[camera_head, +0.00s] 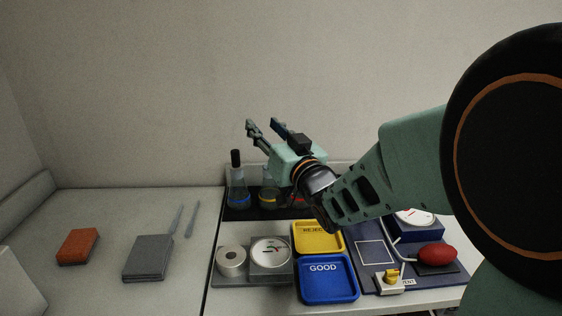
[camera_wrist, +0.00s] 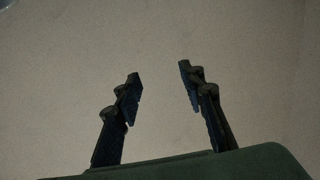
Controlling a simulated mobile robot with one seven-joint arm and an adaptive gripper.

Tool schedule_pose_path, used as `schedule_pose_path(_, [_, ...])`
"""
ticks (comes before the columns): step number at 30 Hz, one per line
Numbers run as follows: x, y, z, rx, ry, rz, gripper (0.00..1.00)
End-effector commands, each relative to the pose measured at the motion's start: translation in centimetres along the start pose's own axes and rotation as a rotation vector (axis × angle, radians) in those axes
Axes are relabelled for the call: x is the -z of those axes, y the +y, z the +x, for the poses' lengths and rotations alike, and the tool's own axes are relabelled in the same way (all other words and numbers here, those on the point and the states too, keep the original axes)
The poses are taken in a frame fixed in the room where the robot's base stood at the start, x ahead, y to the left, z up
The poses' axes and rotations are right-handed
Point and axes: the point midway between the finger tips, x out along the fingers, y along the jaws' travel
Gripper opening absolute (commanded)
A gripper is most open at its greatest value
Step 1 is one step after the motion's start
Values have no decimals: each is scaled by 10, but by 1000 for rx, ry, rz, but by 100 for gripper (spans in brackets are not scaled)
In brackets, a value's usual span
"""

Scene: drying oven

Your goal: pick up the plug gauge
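I cannot pick out a plug gauge with certainty in either view. My gripper (camera_head: 263,127) is raised in front of the back wall, above the rear of the bench, with its fingers pointing up and to the left. In the wrist view my gripper (camera_wrist: 160,72) is open. Only bare wall shows between its two fingers, and it touches nothing. A grey-white ring-shaped piece (camera_head: 231,261) sits beside a round dial (camera_head: 270,251) on a grey base. My arm hides part of the bench's right side.
A yellow REJECT tray (camera_head: 319,247) stands behind a blue GOOD tray (camera_head: 328,292). A flask (camera_head: 237,190) stands at the back. A red bulb (camera_head: 437,254) and a yellow-and-white fitting (camera_head: 390,279) are right. An orange block (camera_head: 77,246) and grey block (camera_head: 148,258) lie left.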

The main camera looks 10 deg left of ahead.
Motion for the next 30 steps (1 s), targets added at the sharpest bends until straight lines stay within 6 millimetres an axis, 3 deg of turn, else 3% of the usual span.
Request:
schedule_pose_path(1, [-41, -1, -7, 17, -35, -27, 37])
schedule_pose_path(3, [-70, -6, -14, 41, -73, -59, 37])
schedule_pose_path(6, [-97, -12, -20, 68, -108, -89, 37])
schedule_pose_path(9, [-111, -16, -23, 85, -128, -105, 37])
schedule_pose_path(18, [-118, -21, 16, 91, -132, -112, 37])
schedule_pose_path(30, [-119, -25, 53, 92, -132, -112, 37])
